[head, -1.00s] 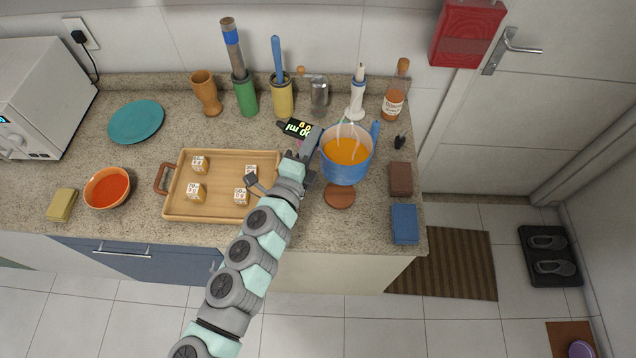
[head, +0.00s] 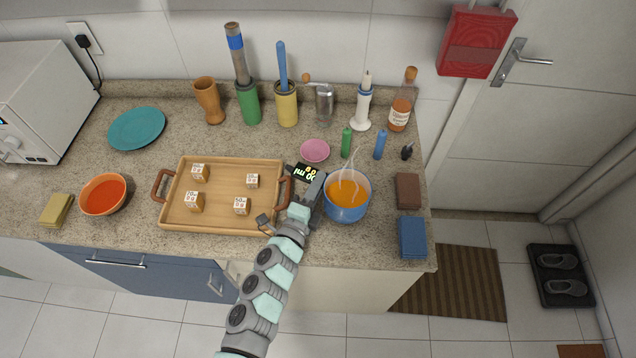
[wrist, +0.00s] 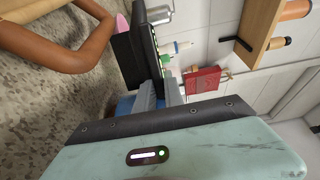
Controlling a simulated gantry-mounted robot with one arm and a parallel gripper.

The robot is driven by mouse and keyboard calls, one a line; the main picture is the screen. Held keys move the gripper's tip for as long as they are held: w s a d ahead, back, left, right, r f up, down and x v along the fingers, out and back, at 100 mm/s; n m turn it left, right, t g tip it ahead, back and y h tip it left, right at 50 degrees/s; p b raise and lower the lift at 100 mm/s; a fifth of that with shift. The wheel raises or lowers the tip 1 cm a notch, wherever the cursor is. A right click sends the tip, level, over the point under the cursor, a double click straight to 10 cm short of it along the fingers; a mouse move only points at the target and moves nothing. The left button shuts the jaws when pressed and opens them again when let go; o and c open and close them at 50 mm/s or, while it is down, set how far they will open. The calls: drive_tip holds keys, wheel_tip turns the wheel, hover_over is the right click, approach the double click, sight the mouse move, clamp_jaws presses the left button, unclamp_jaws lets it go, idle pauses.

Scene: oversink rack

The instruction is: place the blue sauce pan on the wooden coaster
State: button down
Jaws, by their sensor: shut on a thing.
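The blue sauce pan (head: 346,213) stands upright, with orange contents and pale steam, at the right of the counter in the head view. My gripper (head: 313,203) is at its left side, shut on the pan; the exact grip is unclear. The wrist view shows my gripper (wrist: 162,92) with a bit of the blue pan (wrist: 124,106) behind the fingers. The wooden coaster is not visible and is probably covered by the pan. I cannot tell whether the pan touches it. A dark display (head: 305,173) sits just behind my gripper.
A wooden tray (head: 222,223) with several white-topped cubes is close on the left. Brown (head: 408,190) and blue (head: 412,238) blocks lie to the right. A pink dish (head: 315,150), a green bottle (head: 346,142) and a blue bottle (head: 380,145) stand behind. The counter's front edge is near.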

drive_tip(key=shift+f, duration=0.15)
drive_tip(key=c, duration=1.5)
unclamp_jaws()
drive_tip(key=shift+o, duration=0.2)
